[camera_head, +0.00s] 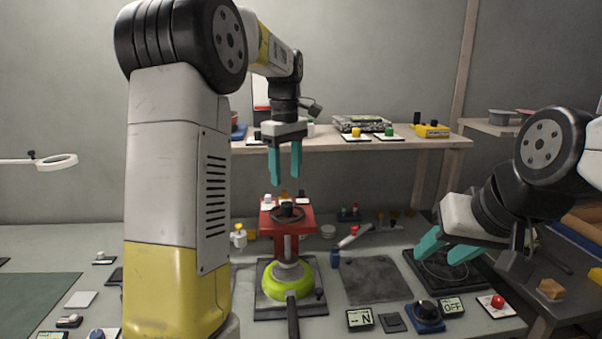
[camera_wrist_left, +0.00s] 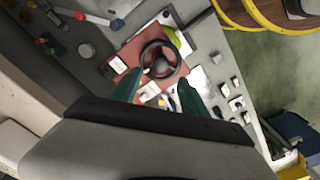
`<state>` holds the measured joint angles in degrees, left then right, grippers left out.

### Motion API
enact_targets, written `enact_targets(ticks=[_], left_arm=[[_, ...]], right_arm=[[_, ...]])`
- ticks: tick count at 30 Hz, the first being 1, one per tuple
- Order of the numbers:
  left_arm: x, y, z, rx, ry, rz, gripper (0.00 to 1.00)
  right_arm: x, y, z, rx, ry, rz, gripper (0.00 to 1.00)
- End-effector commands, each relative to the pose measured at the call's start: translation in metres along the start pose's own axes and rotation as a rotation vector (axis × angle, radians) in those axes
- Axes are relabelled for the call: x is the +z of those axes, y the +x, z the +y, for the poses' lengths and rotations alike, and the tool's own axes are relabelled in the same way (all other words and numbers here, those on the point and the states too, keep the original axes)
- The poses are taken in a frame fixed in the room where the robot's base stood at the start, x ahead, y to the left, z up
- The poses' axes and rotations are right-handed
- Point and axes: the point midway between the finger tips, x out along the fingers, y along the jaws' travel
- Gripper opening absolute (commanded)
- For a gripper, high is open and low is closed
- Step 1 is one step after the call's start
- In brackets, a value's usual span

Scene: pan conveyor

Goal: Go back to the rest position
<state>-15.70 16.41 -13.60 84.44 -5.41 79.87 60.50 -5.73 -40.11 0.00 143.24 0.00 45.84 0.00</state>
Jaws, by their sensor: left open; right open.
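My left gripper (camera_head: 286,165) hangs fingers-down in the head view, open and empty, above and behind the red press (camera_head: 272,222). In the left wrist view its teal fingers (camera_wrist_left: 160,92) stand apart, with the press's black handwheel (camera_wrist_left: 160,60) seen between and beyond them. My right gripper (camera_head: 444,246) is at the right, its teal fingers apart and empty. It is over or in front of a dark square plate with a ring (camera_head: 432,273); the exact gap is hard to tell.
A lime-green pan (camera_head: 286,282) sits under the press, its dark handle pointing forward. A shelf (camera_head: 375,144) with several small items runs behind. Displays reading "N" (camera_head: 360,318) and "OFF" (camera_head: 451,307), a knob and a red button (camera_head: 497,301) line the front edge. A grey pad (camera_head: 370,280) is bare.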

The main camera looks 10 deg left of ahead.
Motion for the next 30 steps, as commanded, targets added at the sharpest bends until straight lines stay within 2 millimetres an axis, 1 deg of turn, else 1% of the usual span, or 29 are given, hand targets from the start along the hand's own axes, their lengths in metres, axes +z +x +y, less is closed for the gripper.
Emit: enact_targets(ticks=[2,5,8,9,14,18,21,25,30], left_arm=[[0.002,-0.003,-0.005,0.016,0.018,-0.001,0.52],[0.010,-0.011,-0.021,0.062,0.088,-0.002,0.52],[0.026,-0.019,-0.047,0.138,0.211,0.007,0.52],[0.034,-0.022,-0.059,0.173,0.272,0.018,0.52],[0.071,-0.024,-0.106,0.298,0.515,0.094,0.52],[0.105,-0.014,-0.144,0.380,0.717,0.198,0.52],[0.125,-0.003,-0.166,0.415,0.840,0.277,0.52],[0.143,0.012,-0.184,0.435,0.952,0.360,0.52],[0.152,0.021,-0.193,0.440,1.016,0.409,0.52]], right_arm=[[0.000,0.000,0.000,0.000,0.000,0.000,0.43],[0.000,0.000,0.000,0.000,0.000,0.000,0.43],[0.000,0.000,0.000,0.000,0.000,0.000,0.43],[0.000,0.000,0.000,0.000,0.000,0.000,0.43],[0.000,0.000,0.000,0.000,0.000,0.000,0.43],[0.000,0.000,0.000,0.000,0.000,0.000,0.43],[0.000,0.000,0.000,0.000,0.000,0.000,0.43],[0.000,0.000,0.000,0.000,0.000,0.000,0.43],[0.000,0.000,0.000,0.000,0.000,0.000,0.43]])
